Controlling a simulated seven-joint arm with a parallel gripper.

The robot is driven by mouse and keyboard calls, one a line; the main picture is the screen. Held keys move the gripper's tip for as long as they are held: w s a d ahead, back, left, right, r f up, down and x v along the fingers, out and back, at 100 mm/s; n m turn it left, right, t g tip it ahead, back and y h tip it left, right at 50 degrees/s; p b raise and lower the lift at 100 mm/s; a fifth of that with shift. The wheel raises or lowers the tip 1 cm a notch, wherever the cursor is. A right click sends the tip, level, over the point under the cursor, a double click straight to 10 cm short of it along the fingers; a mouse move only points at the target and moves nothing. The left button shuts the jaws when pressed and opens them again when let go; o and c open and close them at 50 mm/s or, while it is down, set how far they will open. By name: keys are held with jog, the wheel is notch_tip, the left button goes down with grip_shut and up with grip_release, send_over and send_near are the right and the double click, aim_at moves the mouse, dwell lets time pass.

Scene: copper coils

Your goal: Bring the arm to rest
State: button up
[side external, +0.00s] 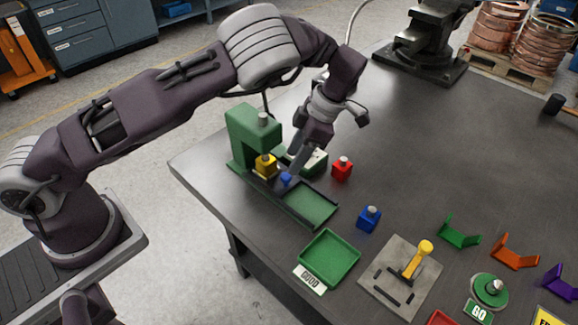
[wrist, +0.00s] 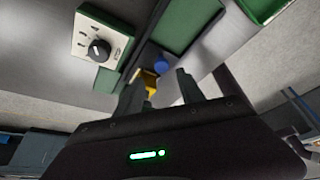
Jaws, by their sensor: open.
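My gripper (side external: 291,178) hangs at the end of the bent arm, low over the green press-like fixture (side external: 246,137) near the table's left corner. In the wrist view its two dark fingers (wrist: 156,85) are apart. A small blue piece (side external: 286,180) is at the fingertips in the side view; it also shows beyond the fingers in the wrist view (wrist: 161,65). A yellow block (side external: 265,166) sits in the fixture, and it shows partly hidden between the fingers in the wrist view (wrist: 148,80). I cannot tell whether the fingers touch either piece.
A red block (side external: 342,168) and a blue block (side external: 369,218) stand right of the fixture. A green tray (side external: 330,258) marked GOOD lies in front. A plate with a yellow lever (side external: 415,262) and several coloured brackets lie further right. The table's back middle is clear.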

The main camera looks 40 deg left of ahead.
jog(key=shift+v, duration=0.9)
jog(key=s+a+r+m+t+h, duration=0.25)
jog(key=s+r+m, duration=0.4)
jog(key=r, duration=0.35)
jog(key=s+a+r+m+t+h, duration=0.1)
jog(key=s+r+m+h, duration=0.2)
jog(key=s+r+m, duration=0.6)
jog(key=s+r+m+t+y, duration=0.1)
jog(key=s+m+t, duration=0.1)
jog(key=s+m, duration=0.3)
jog(key=s+a+r+m+t+y, duration=0.1)
jog(key=s+r+m+t, duration=0.1)
jog(key=s+m, duration=0.4)
jog(key=shift+s+t, duration=0.65)
jog(key=shift+s, duration=0.05)
